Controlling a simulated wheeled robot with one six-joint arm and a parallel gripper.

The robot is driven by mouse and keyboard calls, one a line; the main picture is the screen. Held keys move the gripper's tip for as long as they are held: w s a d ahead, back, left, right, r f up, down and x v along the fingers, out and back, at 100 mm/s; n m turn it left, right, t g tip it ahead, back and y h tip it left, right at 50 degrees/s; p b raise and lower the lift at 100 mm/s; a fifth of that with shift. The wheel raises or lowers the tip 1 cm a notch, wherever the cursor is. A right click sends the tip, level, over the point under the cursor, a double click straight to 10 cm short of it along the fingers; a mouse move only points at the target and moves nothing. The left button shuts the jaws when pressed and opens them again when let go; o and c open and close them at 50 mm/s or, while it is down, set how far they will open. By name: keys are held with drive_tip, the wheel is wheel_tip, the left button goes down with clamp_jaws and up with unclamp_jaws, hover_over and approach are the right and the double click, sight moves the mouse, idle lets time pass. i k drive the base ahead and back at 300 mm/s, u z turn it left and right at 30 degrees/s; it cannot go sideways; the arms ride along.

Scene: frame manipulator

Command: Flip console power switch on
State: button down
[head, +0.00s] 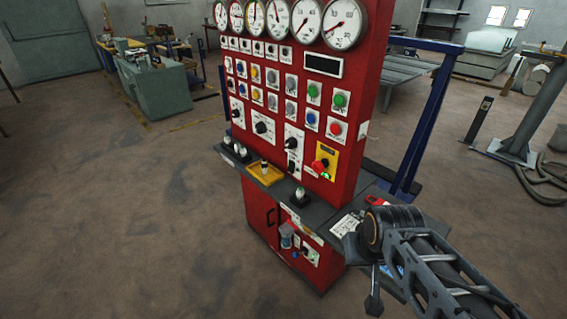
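The red console (345,130) stands upright in the middle of the head view, with gauges, buttons and knobs on its front. A yellow plate (327,152) with a red knob (320,165) and a small green spot sits low on the panel's right side. Left of it is a white plate with a small dark switch (292,167). I cannot tell which control is the power switch. My gripper (373,298) is at the lower right, by the desk's right end, apart from the panel controls. My arm partly hides it, and its fingers cannot be made out.
A dark desk ledge (318,207) juts from the console and bears a yellow tray (265,172), a joystick (300,195) and papers (345,224). A blue frame (425,115) stands behind at right. The floor in front and at left is clear.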

sight(292, 164)
drive_tip(key=u, duration=0.65)
drive_tip(key=i, duration=0.95)
drive_tip(key=u, duration=0.9)
